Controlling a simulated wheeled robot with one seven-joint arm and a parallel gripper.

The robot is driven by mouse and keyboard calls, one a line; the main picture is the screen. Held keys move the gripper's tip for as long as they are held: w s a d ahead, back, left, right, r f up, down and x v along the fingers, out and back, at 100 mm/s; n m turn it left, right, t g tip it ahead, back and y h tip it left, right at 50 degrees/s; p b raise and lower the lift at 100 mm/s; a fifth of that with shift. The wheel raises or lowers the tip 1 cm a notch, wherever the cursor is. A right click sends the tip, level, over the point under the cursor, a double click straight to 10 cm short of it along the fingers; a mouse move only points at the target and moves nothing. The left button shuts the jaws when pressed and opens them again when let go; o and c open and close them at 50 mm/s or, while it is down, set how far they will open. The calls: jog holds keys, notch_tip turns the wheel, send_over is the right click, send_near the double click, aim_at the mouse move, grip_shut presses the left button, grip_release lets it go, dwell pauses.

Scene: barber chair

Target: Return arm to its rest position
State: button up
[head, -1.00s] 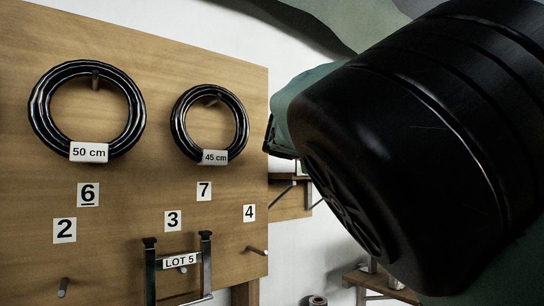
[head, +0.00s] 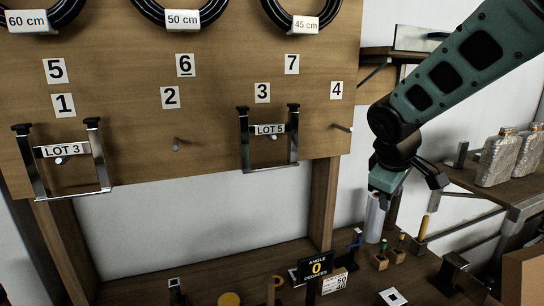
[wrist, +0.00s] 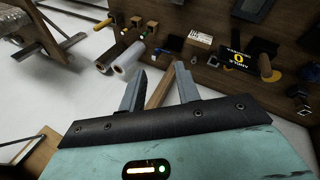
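My arm (head: 465,65) reaches in from the upper right of the head view and bends downward at its wrist. My gripper (head: 408,180) hangs at the right, just beyond the pegboard's right edge and above the low workbench. In the wrist view my gripper (wrist: 157,86) shows two grey fingers set apart with nothing between them. It is open and empty, and nothing touches the fingers there.
The wooden pegboard (head: 215,115) holds black rings and metal frames tagged LOT 3 (head: 60,150) and LOT 5 (head: 269,130). Below, the workbench (head: 215,265) carries a white roll (head: 374,220), several small items and an angle sign (head: 316,267).

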jog(key=s+a+f+g+y, duration=0.1)
jog(key=s+a+f, duration=0.1)
jog(key=s, duration=0.8)
jog(key=s+a+f+g+y, duration=0.1)
jog(key=s+a, duration=0.4)
jog(key=s, duration=0.5)
jog(key=s+a+f+g+y, duration=0.1)
jog(key=s+a+f, duration=0.3)
jog(key=s, duration=0.6)
jog(key=shift+f+m+g+y+b, duration=0.3)
jog(key=shift+g+b, duration=0.1)
jog(key=shift+g, duration=0.3)
